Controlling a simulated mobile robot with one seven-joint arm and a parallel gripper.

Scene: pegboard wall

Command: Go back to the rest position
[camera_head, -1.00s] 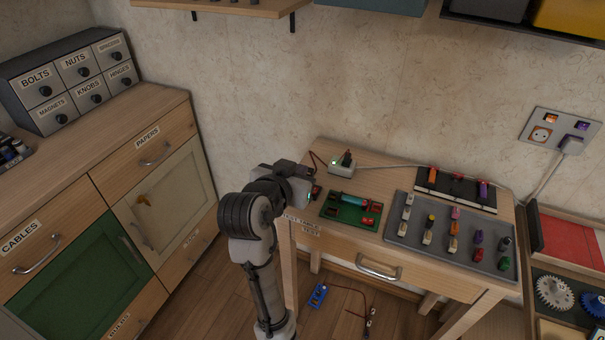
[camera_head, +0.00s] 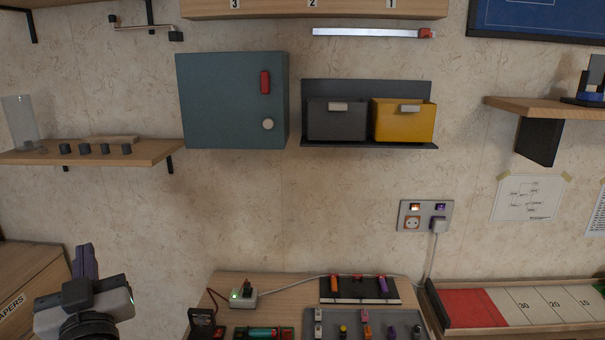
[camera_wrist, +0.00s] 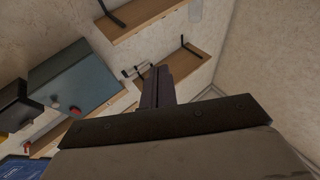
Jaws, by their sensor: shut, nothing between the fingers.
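My gripper (camera_head: 84,248) is at the lower left of the head view, raised and pointing up in front of the bare wall. Its fingers are shut and hold nothing. In the wrist view the closed fingers (camera_wrist: 158,72) stand side by side in the middle, with wall and shelves behind them. Nothing touches the fingers. The rest of my arm is mostly cut off by the lower edge of the head view.
A teal cabinet (camera_head: 225,100) and grey and yellow bins (camera_head: 403,125) hang on the wall. A wooden shelf (camera_head: 90,153) is above my gripper. The workbench (camera_head: 270,283) with parts is to the right. The wall between is clear.

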